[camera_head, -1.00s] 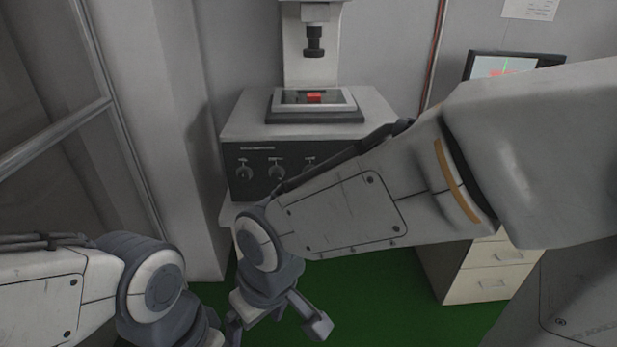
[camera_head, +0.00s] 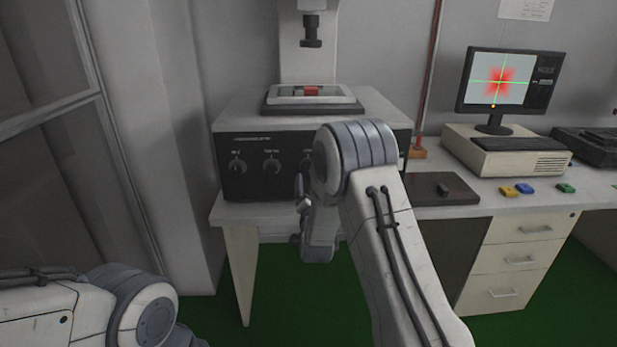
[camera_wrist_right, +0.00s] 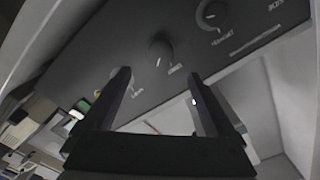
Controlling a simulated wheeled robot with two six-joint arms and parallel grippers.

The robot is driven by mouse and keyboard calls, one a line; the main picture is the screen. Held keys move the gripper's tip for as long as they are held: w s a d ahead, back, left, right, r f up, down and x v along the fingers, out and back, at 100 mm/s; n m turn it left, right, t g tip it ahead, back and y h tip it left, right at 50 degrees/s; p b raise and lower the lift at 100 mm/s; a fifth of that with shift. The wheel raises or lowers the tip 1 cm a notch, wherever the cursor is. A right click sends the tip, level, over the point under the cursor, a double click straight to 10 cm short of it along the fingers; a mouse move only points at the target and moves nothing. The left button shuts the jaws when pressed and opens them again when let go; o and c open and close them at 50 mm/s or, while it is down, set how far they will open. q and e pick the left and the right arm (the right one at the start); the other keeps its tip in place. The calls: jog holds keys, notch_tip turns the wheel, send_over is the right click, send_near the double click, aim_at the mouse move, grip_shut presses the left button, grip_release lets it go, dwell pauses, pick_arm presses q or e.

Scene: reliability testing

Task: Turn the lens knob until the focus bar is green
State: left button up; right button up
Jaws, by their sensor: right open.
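The microscope unit's dark control panel (camera_head: 255,185) carries a left knob (camera_head: 237,166), a middle knob (camera_head: 271,165) and a right knob (camera_head: 307,163), the last partly behind my arm. Their labels are too small to read. In the right wrist view, my right gripper (camera_wrist_right: 158,88) is open and empty, facing the panel upside down. The middle knob (camera_wrist_right: 160,50) lies just beyond the gap between the fingers; the right knob is partly behind the left-hand finger. The monitor (camera_head: 500,82) shows a blurred red patch, green crosshair and small orange mark. My left gripper is out of view.
A specimen stage (camera_head: 335,95) with a red piece sits on the unit under the lens column (camera_head: 311,30). A desk (camera_head: 480,205) on the right holds a beige case (camera_head: 508,152) and small coloured blocks. My left forearm is low at the left.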

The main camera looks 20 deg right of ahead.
aim_at(308, 170)
jog(key=p+x, duration=0.1)
jog(key=x, duration=0.8)
jog(key=shift+w, duration=0.35)
jog(key=c, duration=1.4)
jog(key=shift+o, duration=0.2)
